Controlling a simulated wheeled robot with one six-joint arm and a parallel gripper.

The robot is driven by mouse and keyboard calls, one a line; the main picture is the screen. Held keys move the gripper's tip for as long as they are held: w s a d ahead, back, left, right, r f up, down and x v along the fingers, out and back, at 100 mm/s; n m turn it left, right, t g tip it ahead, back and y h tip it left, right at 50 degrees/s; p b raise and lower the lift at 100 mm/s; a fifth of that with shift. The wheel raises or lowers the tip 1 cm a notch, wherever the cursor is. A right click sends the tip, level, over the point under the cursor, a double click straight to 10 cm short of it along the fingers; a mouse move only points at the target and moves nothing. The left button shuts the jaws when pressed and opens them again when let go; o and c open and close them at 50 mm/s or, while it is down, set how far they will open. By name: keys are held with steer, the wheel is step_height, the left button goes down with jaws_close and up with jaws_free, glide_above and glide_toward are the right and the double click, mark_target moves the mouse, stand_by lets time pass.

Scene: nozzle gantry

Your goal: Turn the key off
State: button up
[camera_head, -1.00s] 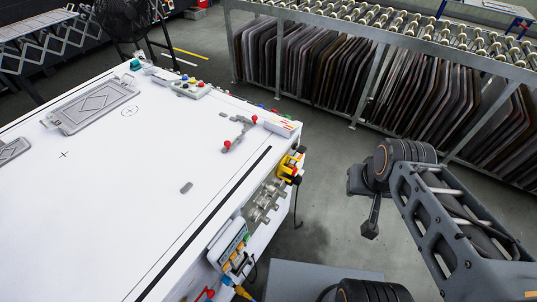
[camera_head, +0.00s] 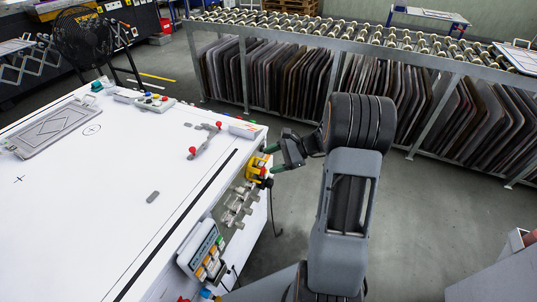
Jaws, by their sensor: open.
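I cannot make out the key for certain at this size. A yellow switch box (camera_head: 256,169) with dark and red parts is mounted on the right side edge of the white table (camera_head: 110,205). My gripper (camera_head: 272,158) is just right of this box, with its two green-tipped fingers apart and pointing left toward it. It looks empty. I cannot tell whether a finger touches the box. A control panel (camera_head: 201,250) with a small screen and several coloured buttons sits nearer on the same side.
Metal fittings (camera_head: 238,203) stick out of the table side between box and panel. A grey clamp with red knobs (camera_head: 206,141) is on the tabletop. A roller conveyor (camera_head: 350,36) over stacked dark panels runs behind. The floor right of my arm is mostly open.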

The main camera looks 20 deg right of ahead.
steer(key=w+d+f+m+t+b, duration=0.1)
steer(key=w+d+f+m+t, duration=0.3)
steer(key=d+f+m+t, duration=0.75)
steer(key=w+a, duration=0.2)
steer(key=w, duration=0.1)
steer(key=w+a+r+n+g, duration=0.1)
steer(key=w+a, duration=0.2)
steer(key=w+a+g+p, duration=0.1)
steer(key=w+a, duration=0.1)
steer(key=w, duration=0.2)
steer(key=shift+a+r+n+g, duration=0.15)
steer(key=shift+r+n+g, duration=0.1)
steer(key=shift+r+n, duration=0.1)
steer(key=shift+s, duration=0.1)
steer(key=c, duration=0.9)
